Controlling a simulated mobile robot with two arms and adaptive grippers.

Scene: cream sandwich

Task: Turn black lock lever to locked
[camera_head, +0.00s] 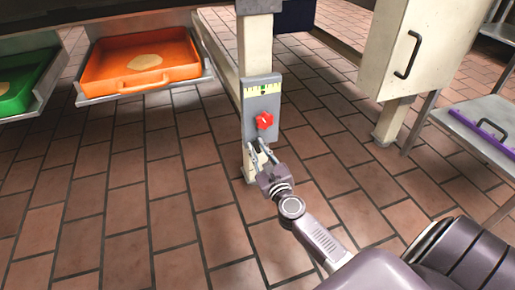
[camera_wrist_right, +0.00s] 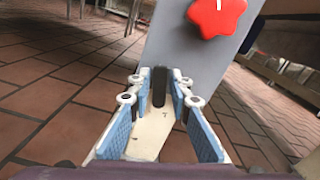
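The black lock lever (camera_wrist_right: 159,86) shows in the right wrist view as a short dark upright bar at the lower end of a grey panel (camera_wrist_right: 175,48). My right gripper (camera_wrist_right: 158,92) is open, with one blue-padded finger on each side of the lever and a visible gap to each. In the head view my right gripper (camera_head: 257,149) reaches the lower end of the grey panel (camera_head: 263,98), just below a red star-shaped knob (camera_head: 264,121). The lever is hidden or too small to tell there. The red knob also shows in the wrist view (camera_wrist_right: 215,14). My left gripper is not in view.
The panel is fixed to a cream post (camera_head: 256,50). An orange tray (camera_head: 140,72) and a green tray (camera_head: 17,90) stand at left. A cream cabinet (camera_head: 420,40) and a shelf with a purple-handled item (camera_head: 480,135) stand at right. Tiled floor is clear at lower left.

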